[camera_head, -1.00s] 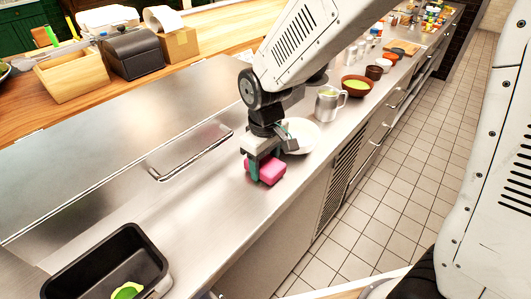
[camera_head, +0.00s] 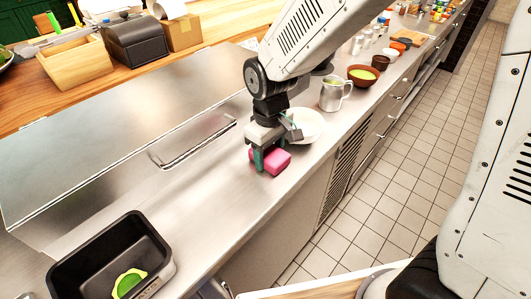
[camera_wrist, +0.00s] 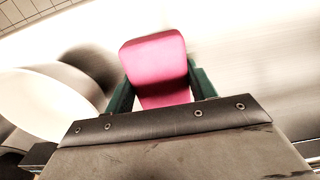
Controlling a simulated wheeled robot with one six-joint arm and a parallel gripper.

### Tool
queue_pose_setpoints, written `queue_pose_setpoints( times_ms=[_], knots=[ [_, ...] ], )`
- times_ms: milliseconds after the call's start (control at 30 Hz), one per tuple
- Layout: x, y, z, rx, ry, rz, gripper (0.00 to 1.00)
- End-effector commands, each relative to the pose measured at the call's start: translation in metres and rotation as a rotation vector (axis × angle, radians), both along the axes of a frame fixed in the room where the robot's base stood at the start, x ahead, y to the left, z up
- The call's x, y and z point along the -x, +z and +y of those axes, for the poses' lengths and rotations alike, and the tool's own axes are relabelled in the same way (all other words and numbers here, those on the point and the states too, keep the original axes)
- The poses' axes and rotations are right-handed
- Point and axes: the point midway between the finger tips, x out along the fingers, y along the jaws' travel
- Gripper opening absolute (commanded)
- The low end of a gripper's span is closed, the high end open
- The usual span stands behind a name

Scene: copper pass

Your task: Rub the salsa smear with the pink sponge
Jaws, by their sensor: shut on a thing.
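The pink sponge (camera_head: 276,161) is between the fingers of my gripper (camera_head: 264,158), low over the steel counter near its front edge. In the wrist view the sponge (camera_wrist: 157,62) fills the gap between the two green fingers of my gripper (camera_wrist: 160,85), which is shut on it. I cannot tell whether the sponge touches the counter. No salsa smear shows in either view; it may be hidden under the sponge or gripper.
A white plate (camera_head: 308,125) lies just behind and right of the gripper. A metal pitcher (camera_head: 333,94) and a brown bowl (camera_head: 361,76) stand farther along. A black bin (camera_head: 75,268) is at the lower left. The counter (camera_head: 190,205) between bin and sponge is clear.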

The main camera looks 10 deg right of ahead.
Motion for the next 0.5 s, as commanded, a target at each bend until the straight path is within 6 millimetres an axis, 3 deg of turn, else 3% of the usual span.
queue_pose_setpoints(
  times_ms=[33, 500],
  knots=[
    [-0.001, 0.016, 0.001, -0.005, 0.002, -0.01, 0.31],
    [-0.001, 0.058, 0.0, -0.003, -0.001, -0.005, 0.31]
  ],
)
